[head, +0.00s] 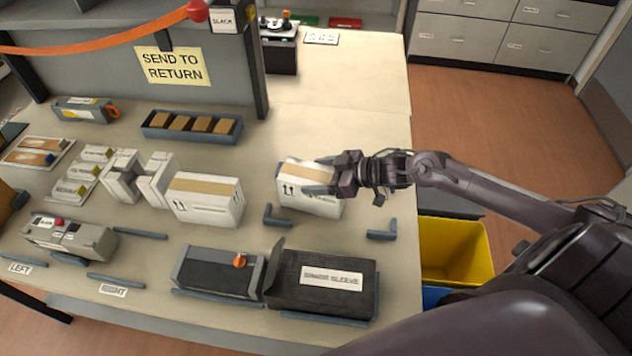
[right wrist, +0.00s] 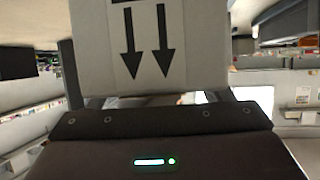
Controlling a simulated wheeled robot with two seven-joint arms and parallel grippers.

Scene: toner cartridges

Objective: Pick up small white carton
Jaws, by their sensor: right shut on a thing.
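A small white carton (head: 300,200) with a tan tape strip and printed arrows is in the head view, right of the table's middle. My right gripper (head: 322,190) is shut on its right side. The carton looks slightly tilted; I cannot tell whether its base touches the table. In the right wrist view the carton's white face (right wrist: 150,50) with two black arrows fills the upper middle, close in front of the gripper. A second white carton (head: 207,198) with a tan strip stands to the left. My left gripper is not in view.
Blue corner brackets (head: 277,216) lie just below the held carton. A black sleeve (head: 290,288) and a dark tray (head: 215,273) stand at the table's front. A blue tray of brown blocks (head: 150,134) lies farther back. A yellow bin (head: 455,250) stands beyond the right edge. The table behind the carton is clear.

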